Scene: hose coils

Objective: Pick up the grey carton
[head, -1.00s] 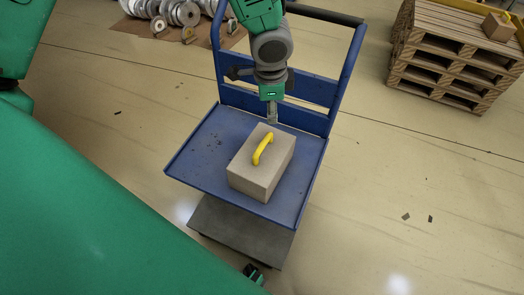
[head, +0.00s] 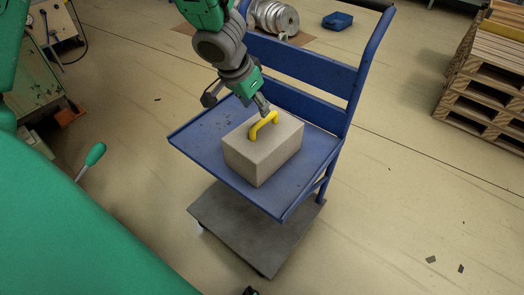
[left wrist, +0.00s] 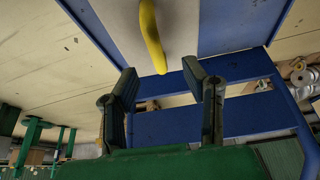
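The grey carton (head: 262,152), a box with a yellow handle (head: 264,125) on top, sits on the blue upper deck (head: 205,150) of a cart. My left gripper (head: 263,110) is at the far end of the handle, above the carton's top. In the left wrist view my left gripper (left wrist: 160,80) has its two fingers spread apart, with the handle (left wrist: 152,38) ahead of and between the tips. Nothing is held. My right gripper does not show in either view.
The cart's blue push frame (head: 300,72) rises behind the carton. Wooden pallets (head: 488,85) are stacked at right. Metal coils (head: 274,18) and a blue tray (head: 337,21) lie at the back. A green lever (head: 95,154) stands at left. The floor at right is mostly clear.

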